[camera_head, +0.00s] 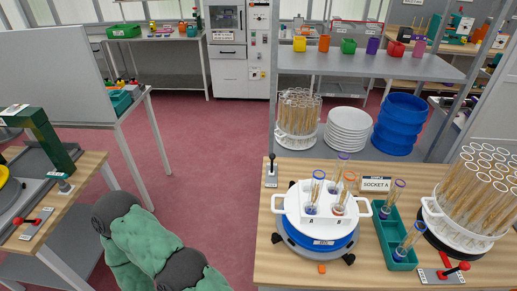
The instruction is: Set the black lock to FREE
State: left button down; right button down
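A small lever with a black knob (271,158) stands upright on a light plate (271,182) at the back left corner of the wooden table. It looks like the black lock; the marks on its plate are too small to read. Beside it, a white two-handled dish (290,222) sits on a blue round base (300,248) and holds tubes of wheat ears above labels A and B. Green and dark grey links of my own arm (150,245) show at the lower left. Neither of my grippers is in view.
A green tray (383,240) with tubes, a SOCKET A sign (376,184) and a white basket (432,218) of tubes stand to the right. Red levers sit at the front right (446,273) and on the left table (27,221). A grey shelf (365,65) rises behind.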

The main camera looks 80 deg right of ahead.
aim_at(273, 156)
jog(key=i+l+z, duration=0.15)
jog(key=z, duration=0.25)
jog(key=i+z, duration=0.7)
jog(key=z, duration=0.15)
jog(key=i+j+z, duration=0.1)
jog(key=i+z, duration=0.3)
jog(key=i+j+z, duration=0.15)
jog(key=z, duration=0.25)
jog(key=i+l+z, duration=0.25)
jog(key=i+z, duration=0.55)
jog(key=i, duration=0.25)
jog(key=i+l, duration=0.15)
